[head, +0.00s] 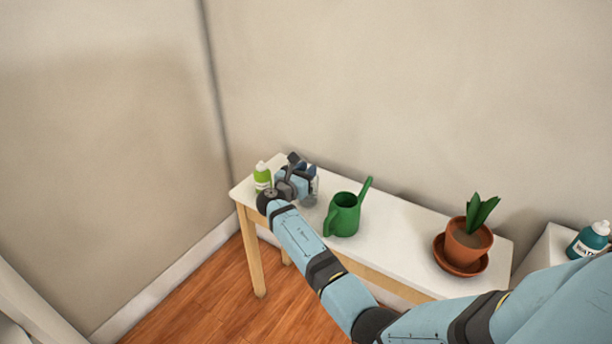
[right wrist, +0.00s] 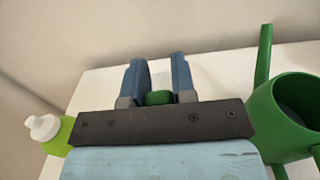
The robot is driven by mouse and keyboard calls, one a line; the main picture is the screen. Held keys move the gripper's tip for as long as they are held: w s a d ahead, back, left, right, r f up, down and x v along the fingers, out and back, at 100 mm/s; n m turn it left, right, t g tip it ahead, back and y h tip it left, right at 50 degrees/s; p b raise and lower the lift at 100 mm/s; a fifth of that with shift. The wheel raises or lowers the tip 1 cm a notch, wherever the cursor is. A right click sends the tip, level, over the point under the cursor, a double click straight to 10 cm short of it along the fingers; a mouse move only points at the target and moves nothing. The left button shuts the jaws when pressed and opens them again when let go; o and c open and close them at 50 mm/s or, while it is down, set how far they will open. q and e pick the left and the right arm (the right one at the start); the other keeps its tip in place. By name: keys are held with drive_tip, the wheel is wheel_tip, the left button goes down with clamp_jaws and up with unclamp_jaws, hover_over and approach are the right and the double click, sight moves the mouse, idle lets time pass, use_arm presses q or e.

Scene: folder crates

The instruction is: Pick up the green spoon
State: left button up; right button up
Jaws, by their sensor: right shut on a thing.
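My right gripper (head: 298,178) is over the left end of the white table. In the right wrist view its two blue fingers (right wrist: 158,78) are shut on a small dark green piece (right wrist: 158,98), which fits the green spoon. Only a rounded bit of it shows; the rest is hidden by the gripper, so its full shape and whether it touches the table cannot be told. In the head view the gripper hides it. My left gripper is in neither view.
A light green bottle with a white cap (head: 262,177) stands close left of the gripper. A green watering can (head: 345,214) stands to its right on the white table (head: 398,232). A potted plant (head: 466,243) is farther right. A wall runs behind.

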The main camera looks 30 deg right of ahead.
wheel_tip(320, 180, up, 20)
drive_tip(key=p, duration=0.4)
drive_tip(key=shift+p, duration=0.3)
drive_tip(key=shift+o, duration=1.2)
clamp_jaws()
drive_tip(key=shift+f, duration=0.1)
